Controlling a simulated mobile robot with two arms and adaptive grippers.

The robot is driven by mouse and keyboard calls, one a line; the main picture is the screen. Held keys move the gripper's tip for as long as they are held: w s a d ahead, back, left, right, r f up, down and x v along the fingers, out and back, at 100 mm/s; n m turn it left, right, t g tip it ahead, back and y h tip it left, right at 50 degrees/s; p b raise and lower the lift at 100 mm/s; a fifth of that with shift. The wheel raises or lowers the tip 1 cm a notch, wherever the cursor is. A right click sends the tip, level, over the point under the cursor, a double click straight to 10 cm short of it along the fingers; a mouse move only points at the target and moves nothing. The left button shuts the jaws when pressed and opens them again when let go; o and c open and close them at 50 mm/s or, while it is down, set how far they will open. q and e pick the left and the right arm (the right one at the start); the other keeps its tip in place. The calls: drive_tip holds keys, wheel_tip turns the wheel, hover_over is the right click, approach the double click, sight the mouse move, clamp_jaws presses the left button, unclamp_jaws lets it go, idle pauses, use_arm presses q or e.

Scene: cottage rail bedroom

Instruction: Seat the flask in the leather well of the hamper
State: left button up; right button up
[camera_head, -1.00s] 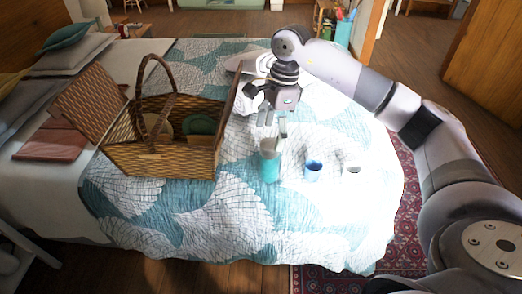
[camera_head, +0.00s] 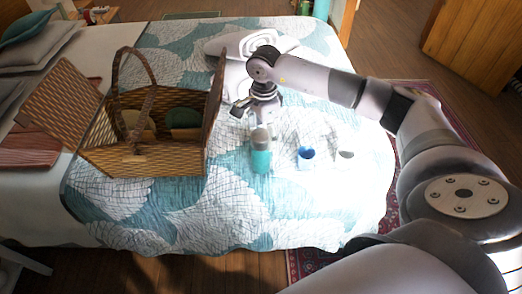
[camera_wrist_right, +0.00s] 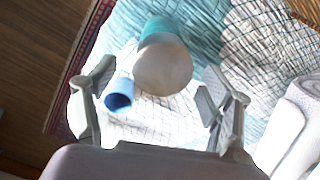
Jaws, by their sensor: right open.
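The flask (camera_head: 261,160) is teal with a pale grey-beige cap and stands upright on the quilt, right of the hamper. My right gripper (camera_head: 257,122) is open and points down just above the flask's top. In the right wrist view the flask's cap (camera_wrist_right: 163,68) shows between the two spread fingers, with no finger seen touching it. The wicker hamper (camera_head: 150,163) stands with its lids open and its arched handle up. A green round item (camera_head: 184,117) and a tan part (camera_head: 142,128) show inside. I cannot clearly make out the leather well. My left gripper is out of view.
A blue cup (camera_head: 306,154) and a white cup (camera_head: 345,155) stand right of the flask; the blue cup (camera_wrist_right: 119,95) is near one finger in the wrist view. The hamper's raised right lid (camera_head: 215,98) is close left of my gripper. The quilt in front is clear.

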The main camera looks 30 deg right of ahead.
sight(261, 152)
drive_tip(key=shift+f, duration=0.25)
drive_tip(key=shift+a+f, duration=0.1)
drive_tip(key=shift+f, duration=0.3)
wheel_tip(261, 152, down, 4)
drive_tip(key=shift+w+a+r+p, duration=0.1)
drive_tip(key=shift+a+r+p, duration=0.1)
drive_tip(key=shift+p, duration=0.4)
drive_tip(key=shift+f, duration=0.3)
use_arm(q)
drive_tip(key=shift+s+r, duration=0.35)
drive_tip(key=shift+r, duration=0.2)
use_arm(e)
drive_tip(key=shift+c, duration=0.2)
drive_tip(key=c, duration=0.8)
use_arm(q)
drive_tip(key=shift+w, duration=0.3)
use_arm(e)
drive_tip(key=c, duration=0.8)
